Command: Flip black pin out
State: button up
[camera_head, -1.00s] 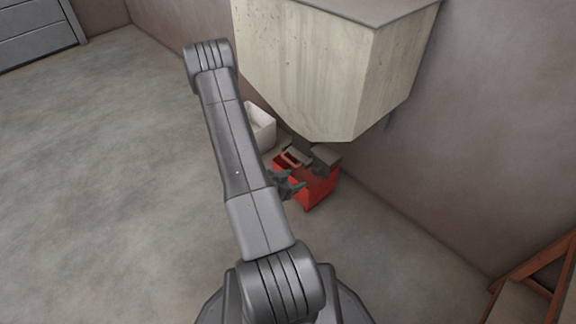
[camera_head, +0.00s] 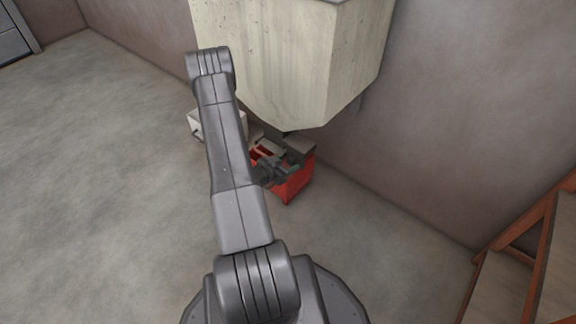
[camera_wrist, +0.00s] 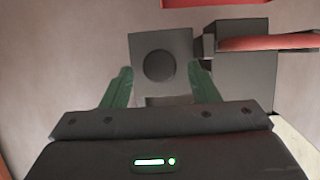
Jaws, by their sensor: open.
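In the wrist view a dark round face (camera_wrist: 159,65) sits on a grey square block (camera_wrist: 180,42). It may be the black pin seen end-on, but I cannot tell for sure. My gripper (camera_wrist: 160,80) is open, with its two green fingers apart below and to either side of the round face, and nothing is held between them. In the head view my gripper (camera_head: 284,171) is at the red box (camera_head: 297,187) under the hopper. The pin cannot be made out there.
A pale hopper (camera_head: 280,60) hangs just above the red box. A red bar (camera_wrist: 268,43) runs out right from a dark box (camera_wrist: 240,80). A white bin (camera_head: 203,124) stands left, partly behind my arm. An orange-framed structure (camera_head: 535,250) is at right. The left floor is clear.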

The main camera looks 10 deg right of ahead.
jog(key=shift+w+d+f, duration=0.25)
jog(key=shift+w+d, duration=0.1)
jog(key=shift+d, duration=0.15)
grip_shut()
jog(key=shift+s+a, duration=1.05)
jog(key=shift+a, duration=0.25)
grip_release()
jog(key=shift+a, duration=0.15)
jog(key=shift+r, duration=0.1)
